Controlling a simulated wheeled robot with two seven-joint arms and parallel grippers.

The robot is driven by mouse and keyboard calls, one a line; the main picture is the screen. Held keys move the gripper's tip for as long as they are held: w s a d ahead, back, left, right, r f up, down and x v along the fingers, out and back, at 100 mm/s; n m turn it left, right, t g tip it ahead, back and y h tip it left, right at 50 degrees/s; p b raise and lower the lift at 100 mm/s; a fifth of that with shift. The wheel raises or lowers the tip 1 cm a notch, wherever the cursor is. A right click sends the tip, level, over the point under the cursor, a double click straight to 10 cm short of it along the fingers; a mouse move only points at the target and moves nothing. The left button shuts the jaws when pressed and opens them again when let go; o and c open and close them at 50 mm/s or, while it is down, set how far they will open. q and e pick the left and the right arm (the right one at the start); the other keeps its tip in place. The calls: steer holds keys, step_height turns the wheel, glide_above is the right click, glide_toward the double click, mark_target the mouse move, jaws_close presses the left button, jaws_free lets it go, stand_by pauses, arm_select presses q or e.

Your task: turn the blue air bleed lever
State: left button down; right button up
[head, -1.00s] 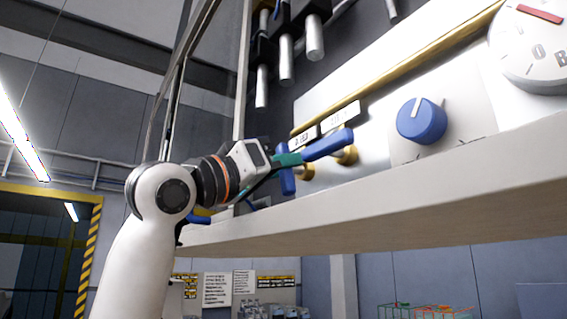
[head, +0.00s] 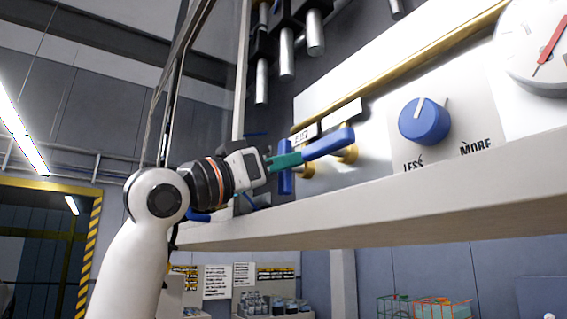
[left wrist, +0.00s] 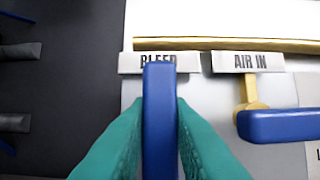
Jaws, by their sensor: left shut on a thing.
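The blue air bleed lever (left wrist: 160,120) stands upright under the BLEED label (left wrist: 140,62) in the left wrist view. In the head view its lower part (head: 285,183) shows below my fingers, beside a brass fitting. My left gripper (head: 284,161) is shut on this lever. Its teal fingers lie on either side of the lever in the left wrist view. The fingers hide part of the lever in the head view. My right gripper is not in view.
A second blue lever (head: 328,143) lies close to the right, level under the AIR IN label (left wrist: 246,62). A blue knob (head: 424,121) and a round gauge (head: 515,62) are further right. A pale ledge (head: 400,205) runs below the panel.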

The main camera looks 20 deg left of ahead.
arm_select(q)
steer(key=c, duration=1.5)
jaws_free()
steer(key=shift+f, duration=0.15)
steer(key=shift+o, duration=0.9)
steer(key=shift+s+a, duration=0.15)
steer(key=shift+s, duration=0.05)
steer(key=b+v, duration=0.7)
steer(key=v, duration=0.4)
steer(key=shift+s+f, duration=0.15)
steer(key=shift+s, duration=0.05)
steer(key=shift+a, duration=0.15)
